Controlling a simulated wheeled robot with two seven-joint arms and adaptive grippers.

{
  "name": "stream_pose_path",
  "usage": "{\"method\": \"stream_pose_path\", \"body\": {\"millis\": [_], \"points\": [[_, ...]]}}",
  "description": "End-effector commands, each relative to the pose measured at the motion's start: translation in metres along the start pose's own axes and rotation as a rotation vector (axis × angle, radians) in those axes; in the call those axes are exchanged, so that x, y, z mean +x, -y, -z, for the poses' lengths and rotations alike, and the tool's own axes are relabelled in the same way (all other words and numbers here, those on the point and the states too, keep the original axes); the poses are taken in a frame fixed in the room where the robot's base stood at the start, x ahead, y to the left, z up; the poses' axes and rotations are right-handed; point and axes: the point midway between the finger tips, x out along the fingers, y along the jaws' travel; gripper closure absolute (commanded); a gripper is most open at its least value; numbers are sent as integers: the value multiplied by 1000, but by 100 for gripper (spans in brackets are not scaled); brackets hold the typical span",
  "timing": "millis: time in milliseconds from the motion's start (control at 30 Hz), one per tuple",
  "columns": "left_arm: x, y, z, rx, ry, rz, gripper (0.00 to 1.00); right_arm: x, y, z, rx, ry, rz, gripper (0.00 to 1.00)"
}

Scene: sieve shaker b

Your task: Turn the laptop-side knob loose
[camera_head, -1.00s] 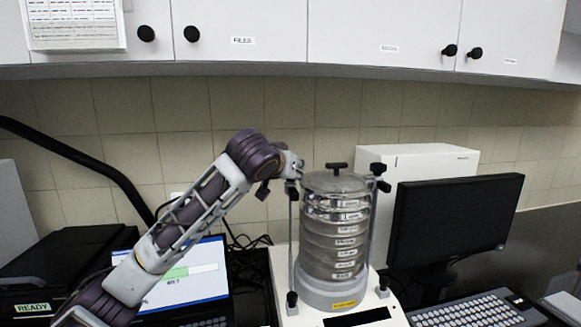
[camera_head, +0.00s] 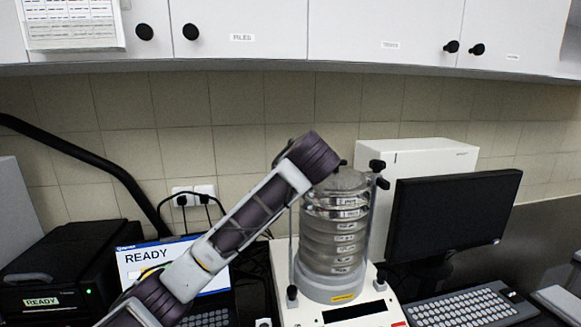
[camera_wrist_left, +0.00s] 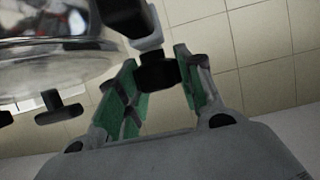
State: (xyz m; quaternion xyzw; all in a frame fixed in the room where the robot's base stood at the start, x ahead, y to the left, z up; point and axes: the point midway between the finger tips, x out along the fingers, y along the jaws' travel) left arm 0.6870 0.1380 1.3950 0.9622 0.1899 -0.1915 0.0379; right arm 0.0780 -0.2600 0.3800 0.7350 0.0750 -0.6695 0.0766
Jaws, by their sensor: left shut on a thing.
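The sieve shaker's clear-lidded stack of metal sieves (camera_head: 335,240) stands upright on its pale base, right of the laptop (camera_head: 165,262). My left arm reaches across the laptop to the stack's upper left and hides the laptop-side knob and the gripper in the head view. In the left wrist view, my left gripper (camera_wrist_left: 158,82) has its green-padded fingers shut on the black laptop-side knob (camera_wrist_left: 157,70). The shiny sieve stack (camera_wrist_left: 50,55) is close beside it at the upper left. The far-side knob (camera_head: 377,166) shows on the right rod. My right gripper is out of view.
A black monitor (camera_head: 455,225) and keyboard (camera_head: 470,308) stand right of the shaker. A white box (camera_head: 415,160) is behind it. A black printer-like device (camera_head: 60,270) is at the left. White cabinets (camera_head: 270,30) hang above.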

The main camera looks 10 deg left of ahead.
Motion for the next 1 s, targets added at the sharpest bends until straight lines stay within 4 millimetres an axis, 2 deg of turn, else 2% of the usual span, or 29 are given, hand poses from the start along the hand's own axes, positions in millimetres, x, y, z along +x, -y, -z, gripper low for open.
{"method": "stream_pose_path", "body": {"millis": [533, 567, 700, 1000], "points": [[0, 0, 0, -9, 0, 22, 88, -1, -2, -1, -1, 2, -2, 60], [0, 0, 0, -9, 0, 22, 60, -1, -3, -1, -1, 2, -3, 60], [0, 0, 0, -8, 0, 21, 42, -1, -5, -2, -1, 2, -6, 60], [0, 0, 0, -8, 0, 21, 41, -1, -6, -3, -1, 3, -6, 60]]}}
